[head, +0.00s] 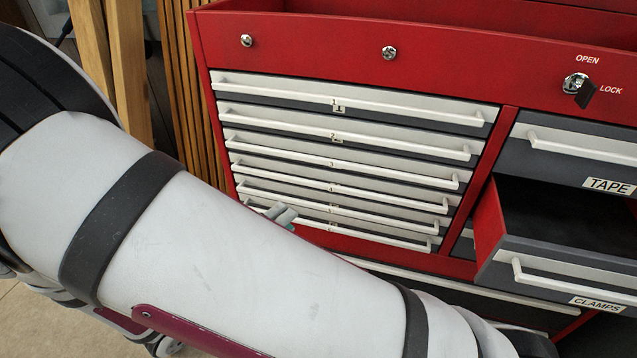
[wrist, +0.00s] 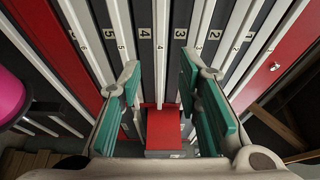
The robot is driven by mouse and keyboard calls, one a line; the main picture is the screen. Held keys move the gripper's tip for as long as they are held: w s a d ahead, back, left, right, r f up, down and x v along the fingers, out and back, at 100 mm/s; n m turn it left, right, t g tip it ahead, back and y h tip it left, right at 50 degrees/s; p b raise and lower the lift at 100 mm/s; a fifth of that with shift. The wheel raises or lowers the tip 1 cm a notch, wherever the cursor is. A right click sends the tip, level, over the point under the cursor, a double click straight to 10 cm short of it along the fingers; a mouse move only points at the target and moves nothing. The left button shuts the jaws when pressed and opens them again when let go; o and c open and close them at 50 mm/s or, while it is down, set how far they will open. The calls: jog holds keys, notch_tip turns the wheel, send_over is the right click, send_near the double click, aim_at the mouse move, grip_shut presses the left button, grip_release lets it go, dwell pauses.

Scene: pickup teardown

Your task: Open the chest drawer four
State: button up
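The chest (head: 330,46) is red, with a left stack of several grey drawers with white bar handles and number labels. Drawer four (head: 300,177) looks shut, flush with its neighbours. In the wrist view the drawers run upright, and drawer four's label (wrist: 160,46) shows near the middle. My gripper (wrist: 162,82) is open, its teal-padded fingers apart on either side of drawer four's strip. Nothing is held between the fingers. Whether they touch the handle I cannot tell. In the head view my arm hides most of the gripper; only a small grey-green tip shows near the lower drawers.
The CLAMPS drawer (head: 565,270) stands open at the right, below the shut TAPE drawer (head: 580,150). A red box-like part (wrist: 163,128) shows beyond the fingers in the wrist view. A key (head: 585,92) sticks out of the lock. Wooden slats (head: 125,70) stand left of the chest.

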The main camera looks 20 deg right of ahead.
aim_at(325, 188)
jog(key=p+x, duration=0.1)
jog(key=x, duration=1.2)
jog(key=shift+d, duration=0.25)
grip_shut()
